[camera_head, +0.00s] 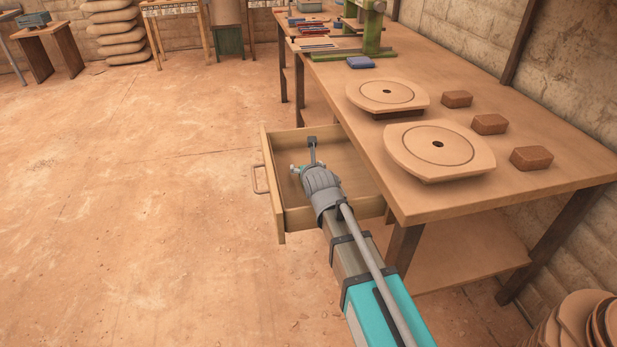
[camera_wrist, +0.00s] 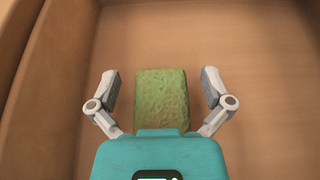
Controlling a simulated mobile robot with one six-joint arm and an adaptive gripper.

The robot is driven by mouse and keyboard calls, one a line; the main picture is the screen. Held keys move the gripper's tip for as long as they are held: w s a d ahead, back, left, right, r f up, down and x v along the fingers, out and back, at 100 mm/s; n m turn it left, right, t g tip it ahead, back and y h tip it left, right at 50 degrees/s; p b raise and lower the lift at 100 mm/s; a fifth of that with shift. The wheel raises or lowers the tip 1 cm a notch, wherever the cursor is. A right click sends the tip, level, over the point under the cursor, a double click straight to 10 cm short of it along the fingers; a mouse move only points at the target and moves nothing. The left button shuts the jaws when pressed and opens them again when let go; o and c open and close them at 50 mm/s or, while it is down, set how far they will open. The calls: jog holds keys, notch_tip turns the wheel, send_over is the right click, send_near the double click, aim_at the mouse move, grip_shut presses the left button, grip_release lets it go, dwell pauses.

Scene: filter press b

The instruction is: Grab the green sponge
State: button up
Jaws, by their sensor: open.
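In the wrist view the green sponge (camera_wrist: 160,98) lies on the floor of the wooden drawer. My gripper (camera_wrist: 158,90) is open, with one finger on each side of the sponge and a visible gap at both sides. The teal gripper body covers the near end of the sponge. In the head view my gripper (camera_head: 304,171) is over the open drawer (camera_head: 279,218) under the workbench. The sponge cannot be made out there, as my arm blocks part of the drawer.
The workbench (camera_head: 415,205) stands right of the drawer, holding two round plates (camera_head: 440,165), several brown blocks (camera_head: 531,158), a blue block (camera_head: 360,62) and a green press (camera_head: 372,30). Drawer walls (camera_wrist: 35,70) rise left of my gripper. The floor (camera_head: 130,200) at left is clear.

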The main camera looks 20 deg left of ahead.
dwell(0.3)
jog(key=c, duration=1)
jog(key=shift+o, duration=0.2)
jog(key=shift+d, duration=0.1)
jog(key=shift+r, duration=0.1)
